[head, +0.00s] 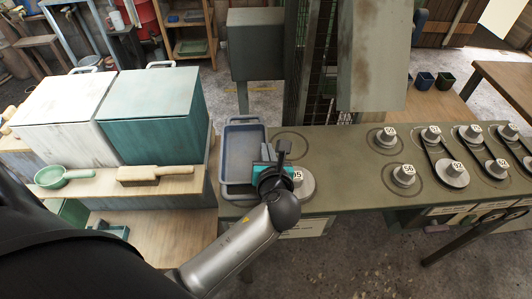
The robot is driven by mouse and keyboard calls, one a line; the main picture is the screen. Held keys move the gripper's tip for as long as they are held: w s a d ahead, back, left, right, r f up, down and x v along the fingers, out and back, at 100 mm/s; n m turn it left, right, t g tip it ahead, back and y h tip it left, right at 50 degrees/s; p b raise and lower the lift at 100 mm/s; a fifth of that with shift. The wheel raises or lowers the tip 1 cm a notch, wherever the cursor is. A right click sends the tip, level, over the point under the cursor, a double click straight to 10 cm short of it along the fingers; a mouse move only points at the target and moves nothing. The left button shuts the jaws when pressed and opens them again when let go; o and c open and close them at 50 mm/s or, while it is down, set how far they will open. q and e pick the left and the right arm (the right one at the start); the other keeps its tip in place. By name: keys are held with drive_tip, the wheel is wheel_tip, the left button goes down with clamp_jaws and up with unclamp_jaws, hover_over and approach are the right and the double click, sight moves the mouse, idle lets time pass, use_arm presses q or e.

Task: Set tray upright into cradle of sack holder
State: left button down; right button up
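A blue-grey tray (243,138) with a raised rim and end handles lies flat at the left end of the green bench. My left gripper (279,150) is over the tray's right edge, and a teal part beside it overlaps the tray. My own wrist covers the tray's lower right side. I cannot tell whether the fingers are open or touching the rim. My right gripper is out of view. I cannot make out a sack holder or its cradle for certain.
The green bench (338,190) carries several numbered pulleys (404,175), one close to my wrist. A grey sheet-metal chute (373,50) stands behind it. White (62,115) and teal (152,105) boxes, a brush (153,175) and a green scoop (62,176) are on the left.

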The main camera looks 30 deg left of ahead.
use_arm(q)
wheel_tip(320, 180, up, 8)
drive_tip(key=p, duration=0.3)
drive_tip(key=s+d+r+p, duration=0.1)
drive_tip(key=s+d+r, duration=0.1)
drive_tip(key=r, duration=0.6)
drive_tip(key=s+d+r+m+h+p, duration=0.1)
drive_tip(key=s+d+r+p, duration=0.1)
drive_tip(key=d+r, duration=0.2)
wheel_tip(320, 180, up, 4)
drive_tip(key=shift+s+d+f+t, duration=0.1)
drive_tip(key=shift+s+d+t, duration=0.05)
drive_tip(key=shift+s+t, duration=0.2)
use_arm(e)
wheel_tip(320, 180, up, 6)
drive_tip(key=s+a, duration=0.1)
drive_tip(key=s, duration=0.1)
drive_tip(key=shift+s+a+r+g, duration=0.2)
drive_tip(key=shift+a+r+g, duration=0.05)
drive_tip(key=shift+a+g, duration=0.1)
use_arm(q)
drive_tip(key=shift+s, duration=0.1)
